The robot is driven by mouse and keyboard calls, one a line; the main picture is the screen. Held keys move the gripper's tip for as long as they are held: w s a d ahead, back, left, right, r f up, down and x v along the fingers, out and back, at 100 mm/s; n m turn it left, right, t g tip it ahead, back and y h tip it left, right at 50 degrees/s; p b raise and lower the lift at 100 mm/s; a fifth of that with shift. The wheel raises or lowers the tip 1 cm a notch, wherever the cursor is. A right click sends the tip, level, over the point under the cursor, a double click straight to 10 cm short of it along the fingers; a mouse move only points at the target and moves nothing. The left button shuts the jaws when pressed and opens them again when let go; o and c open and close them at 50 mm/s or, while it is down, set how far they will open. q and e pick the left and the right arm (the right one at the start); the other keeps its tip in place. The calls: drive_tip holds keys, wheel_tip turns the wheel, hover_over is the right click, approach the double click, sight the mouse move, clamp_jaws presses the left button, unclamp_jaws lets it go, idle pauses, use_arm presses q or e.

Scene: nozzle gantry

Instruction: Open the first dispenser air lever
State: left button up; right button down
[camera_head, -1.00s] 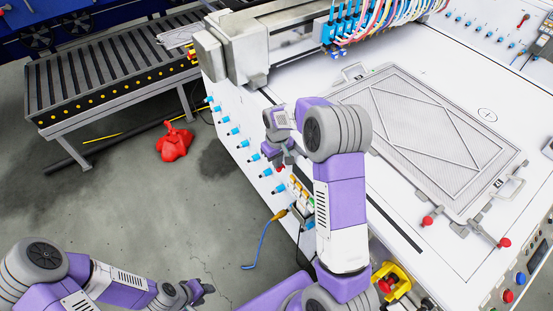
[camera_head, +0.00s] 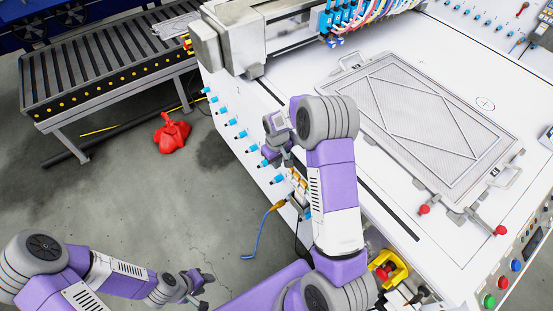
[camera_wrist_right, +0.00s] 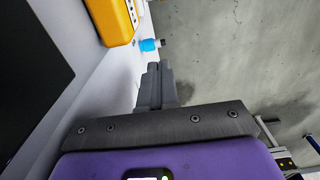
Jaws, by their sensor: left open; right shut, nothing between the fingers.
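My right gripper (camera_head: 286,160) is over the machine's near side panel, beside a row of blue fittings (camera_head: 241,135). In the right wrist view its fingers (camera_wrist_right: 154,84) are shut and empty. A blue fitting with a dark end (camera_wrist_right: 150,45) lies just beyond the fingertips there, apart from them. I cannot make out the first dispenser air lever; the arm and gripper cover part of that panel. A small red handle (camera_head: 524,18) shows on the far panel. My left gripper (camera_head: 199,290) is open and empty over the floor at the lower left.
A yellow-orange box (camera_wrist_right: 113,20) is on the panel close to my right gripper. A blue cable (camera_head: 261,235) hangs below the panel. The white table (camera_head: 300,75) carries a grey framed plate (camera_head: 420,120).

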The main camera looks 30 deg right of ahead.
drive_tip(key=shift+w+f, duration=0.3)
drive_tip(key=shift+f, duration=0.5)
drive_tip(key=shift+w, duration=0.1)
wheel_tip(320, 180, up, 8)
drive_tip(key=p, duration=0.2)
drive_tip(key=shift+f, duration=0.2)
idle(0.7)
